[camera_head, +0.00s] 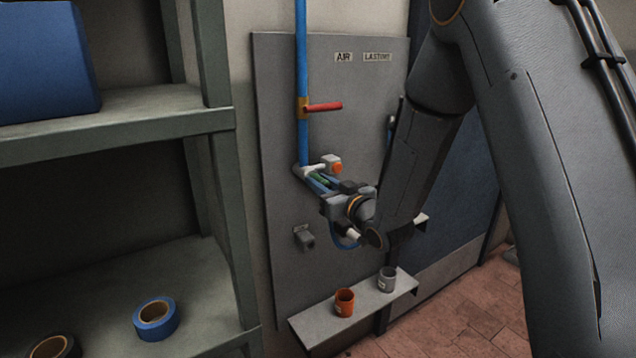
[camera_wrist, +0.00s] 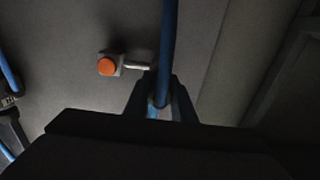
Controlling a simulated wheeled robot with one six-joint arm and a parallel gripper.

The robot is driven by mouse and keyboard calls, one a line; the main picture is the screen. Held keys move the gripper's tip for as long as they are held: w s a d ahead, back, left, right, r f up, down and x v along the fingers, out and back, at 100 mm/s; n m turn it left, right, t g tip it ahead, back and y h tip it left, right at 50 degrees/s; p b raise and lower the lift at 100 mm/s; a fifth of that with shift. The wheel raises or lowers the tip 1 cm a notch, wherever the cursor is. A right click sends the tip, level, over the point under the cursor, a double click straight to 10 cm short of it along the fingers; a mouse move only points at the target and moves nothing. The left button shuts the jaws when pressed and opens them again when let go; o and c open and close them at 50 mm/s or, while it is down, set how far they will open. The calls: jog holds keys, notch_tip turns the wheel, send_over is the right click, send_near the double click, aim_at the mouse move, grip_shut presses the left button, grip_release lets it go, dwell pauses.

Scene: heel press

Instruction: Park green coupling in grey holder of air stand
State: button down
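The green coupling (camera_head: 322,180) shows only as a small patch at the foot of the blue pipe on the air stand panel. My gripper (camera_head: 318,181) reaches up to it from the lower right, with one finger on each side of the green patch. In the wrist view my gripper's fingers (camera_wrist: 160,92) stand apart, with blue pipe or hose between and behind them. I cannot tell whether they touch the coupling. The grey holder (camera_head: 387,279) is an empty-looking cup on the low shelf, right of the orange holder (camera_head: 344,302).
An orange button (camera_head: 336,168) on a pale block sits close right of the fingertips; it also shows in the wrist view (camera_wrist: 106,67). A red lever (camera_head: 322,107) juts from the pipe above. A grey bracket (camera_head: 304,237) is lower left. A rack (camera_head: 228,200) with tape rolls stands left.

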jog(key=v, duration=0.6)
jog(key=shift+p, duration=0.4)
dwell(0.9)
jog(key=shift+s+d, duration=0.15)
jog(key=shift+s, duration=0.05)
dwell(0.3)
notch_tip(320, 180, down, 24)
jog(key=b, duration=1.7)
jog(key=shift+b, duration=0.4)
dwell(0.4)
jog(key=shift+w, duration=0.1)
jog(key=shift+x, duration=2.45)
